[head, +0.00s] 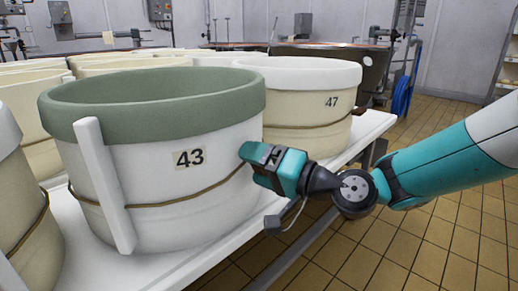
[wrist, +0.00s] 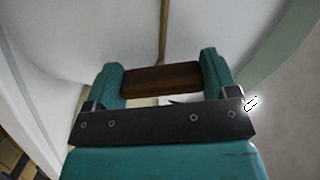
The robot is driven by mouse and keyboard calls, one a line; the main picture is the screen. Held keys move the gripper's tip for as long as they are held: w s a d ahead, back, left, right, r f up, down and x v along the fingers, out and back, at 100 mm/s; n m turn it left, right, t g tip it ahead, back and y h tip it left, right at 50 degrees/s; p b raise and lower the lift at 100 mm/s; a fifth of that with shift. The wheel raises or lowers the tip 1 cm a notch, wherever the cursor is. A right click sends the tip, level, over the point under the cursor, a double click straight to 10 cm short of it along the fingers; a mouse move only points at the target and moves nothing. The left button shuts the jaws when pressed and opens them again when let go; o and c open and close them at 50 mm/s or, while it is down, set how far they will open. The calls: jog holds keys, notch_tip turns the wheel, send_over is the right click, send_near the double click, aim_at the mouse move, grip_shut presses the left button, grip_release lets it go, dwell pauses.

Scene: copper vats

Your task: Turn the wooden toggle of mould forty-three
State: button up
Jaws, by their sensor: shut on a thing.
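Mould forty-three (head: 150,225) is a white tub with a grey-green rim and a "43" label, on the left in the head view. A thin brown cord (head: 130,204) runs around it. My gripper (head: 247,155) is against the mould's right side, level with the cord. In the wrist view my gripper (wrist: 161,72) is shut on the dark brown wooden toggle (wrist: 160,79), which lies crosswise between its teal fingers. The cord (wrist: 162,35) runs away from the toggle along the white wall. The toggle is hidden in the head view.
Mould forty-seven (head: 305,88), cream-coloured, stands close behind on the right. Other cream moulds (head: 25,95) crowd the left and back. The white table edge (head: 368,130) runs below my arm. The tiled floor (head: 440,240) on the right is clear.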

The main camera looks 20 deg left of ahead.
jog(key=m+p, duration=0.3)
jog(key=shift+r+m+p, duration=0.3)
jog(key=shift+f+m+p, duration=0.1)
jog(key=shift+m+p, duration=1.05)
jog(key=shift+m, duration=0.05)
jog(key=o, duration=0.8)
jog(key=shift+f, duration=0.1)
